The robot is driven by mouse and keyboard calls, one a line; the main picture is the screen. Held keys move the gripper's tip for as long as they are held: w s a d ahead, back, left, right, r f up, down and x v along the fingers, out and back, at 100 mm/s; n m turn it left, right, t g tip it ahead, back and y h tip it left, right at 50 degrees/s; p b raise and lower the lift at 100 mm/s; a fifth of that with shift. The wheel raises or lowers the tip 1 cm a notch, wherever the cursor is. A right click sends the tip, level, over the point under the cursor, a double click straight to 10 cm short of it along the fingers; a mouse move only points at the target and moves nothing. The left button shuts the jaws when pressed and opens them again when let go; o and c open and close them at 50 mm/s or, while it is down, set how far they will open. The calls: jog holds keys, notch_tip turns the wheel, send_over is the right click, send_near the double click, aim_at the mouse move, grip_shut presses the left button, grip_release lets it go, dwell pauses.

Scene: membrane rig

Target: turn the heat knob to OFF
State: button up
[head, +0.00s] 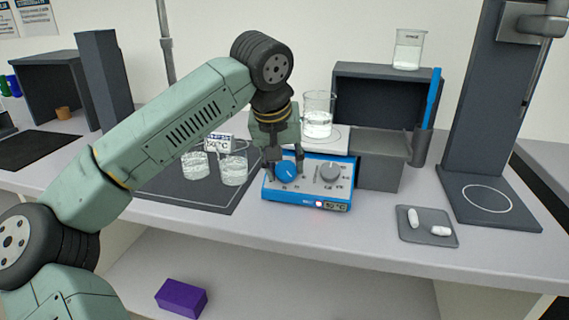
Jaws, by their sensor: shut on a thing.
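The blue hotplate unit (313,200) stands near the bench's front edge. Its sloped front carries a blue knob (288,175) on the left and a grey knob (330,173) on the right. The lettering around both is too small to read, so I cannot tell from it which is the heat knob. A small display (335,207) and a lit pinkish lamp (318,205) sit below the knobs. My gripper (285,167) points down from above, its two fingers shut on the blue knob, one on each side. The knob's pointer direction is unclear.
Two glass beakers (233,170) (195,164) stand on a dark mat to the left. A grey tray (428,228) with white capsule-shaped pieces and a dark stand (488,220) are to the right.

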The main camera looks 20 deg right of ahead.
jog(key=n, duration=0.2)
jog(key=n+b, duration=0.1)
jog(key=shift+w+a+f+n+h, duration=0.1)
jog(key=shift+a+n+h, duration=0.05)
jog(key=shift+n+h, duration=0.25)
jog(key=n+b, duration=0.1)
jog(key=n, duration=0.2)
jog(key=shift+a+h+b, duration=0.1)
jog(key=shift+h+b, duration=0.3)
jog(key=n+b, duration=0.2)
jog(key=n, duration=0.2)
jog(key=shift+a+f+h, duration=0.1)
jog(key=shift+f+h, duration=0.05)
jog(key=shift+h, duration=0.15)
jog(key=n+b, duration=0.2)
jog(key=n, duration=0.1)
jog(key=shift+f+n+t+h, duration=0.1)
jog(key=shift+n+t+h, duration=0.2)
jog(key=n+b, duration=0.1)
jog(key=n, duration=0.1)
jog(key=n+b, duration=0.2)
jog(key=n+t+b, duration=0.1)
jog(key=n, duration=0.1)
jog(key=shift+s+a+f, duration=0.15)
jog(key=shift+s, duration=0.1)
jog(key=n+t+b, duration=0.1)
jog(key=n+b, duration=0.2)
jog(key=n, duration=0.3)
jog(key=shift+s+b, duration=0.15)
jog(key=shift+b, duration=0.2)
